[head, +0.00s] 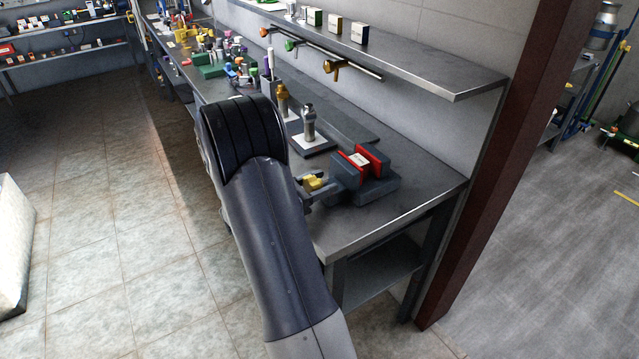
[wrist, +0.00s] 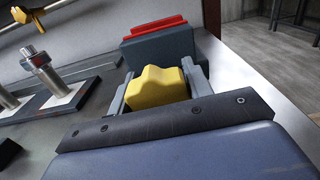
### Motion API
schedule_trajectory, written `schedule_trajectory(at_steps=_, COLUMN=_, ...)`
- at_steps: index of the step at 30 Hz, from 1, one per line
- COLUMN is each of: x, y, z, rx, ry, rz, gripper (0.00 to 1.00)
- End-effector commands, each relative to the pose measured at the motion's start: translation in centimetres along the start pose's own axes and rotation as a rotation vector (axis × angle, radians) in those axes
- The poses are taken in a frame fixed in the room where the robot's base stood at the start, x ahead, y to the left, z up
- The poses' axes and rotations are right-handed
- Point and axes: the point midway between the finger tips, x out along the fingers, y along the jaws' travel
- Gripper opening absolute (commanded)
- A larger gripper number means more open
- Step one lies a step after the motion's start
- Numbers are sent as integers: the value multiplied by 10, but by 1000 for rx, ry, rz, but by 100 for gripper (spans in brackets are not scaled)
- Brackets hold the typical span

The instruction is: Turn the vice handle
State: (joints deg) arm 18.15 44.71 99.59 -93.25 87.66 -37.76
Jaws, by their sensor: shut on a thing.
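The vice (head: 381,187) is dark grey with red jaw faces and stands at the near right end of the metal workbench. A small pale block (head: 358,160) sits between its jaws. The yellow vice handle (head: 312,183) is on the vice's left side. In the wrist view the handle (wrist: 157,90) is a lobed yellow knob, with the vice body and one red jaw (wrist: 153,27) behind it. My gripper (head: 315,189) is shut on the handle, one grey finger on each side, as the wrist view also shows (wrist: 160,84). My arm hides part of the bench front.
Silver and brass fittings (head: 308,125) stand on pale-topped bases left of the vice. A shelf (head: 400,62) with small boxes and hanging taps runs above the bench. Many small items crowd the bench's far end. The bench surface right of the vice is clear.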

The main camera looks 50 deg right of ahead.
Motion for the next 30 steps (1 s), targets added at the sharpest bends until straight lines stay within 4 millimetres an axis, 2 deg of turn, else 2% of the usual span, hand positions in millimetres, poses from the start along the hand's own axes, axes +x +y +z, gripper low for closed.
schedule_trajectory(at_steps=8, x=0, y=0, z=-6, rx=200, ry=-1, rz=0, gripper=25)
schedule_trajectory(at_steps=15, x=0, y=0, z=-3, rx=382, ry=-1, rz=0, gripper=25)
schedule_trajectory(at_steps=27, x=0, y=0, z=0, rx=416, ry=0, rz=0, gripper=25)
schedule_trajectory(at_steps=28, x=0, y=0, z=0, rx=416, ry=0, rz=0, gripper=48)
schedule_trajectory(at_steps=30, x=0, y=0, z=0, rx=416, ry=0, rz=0, gripper=54)
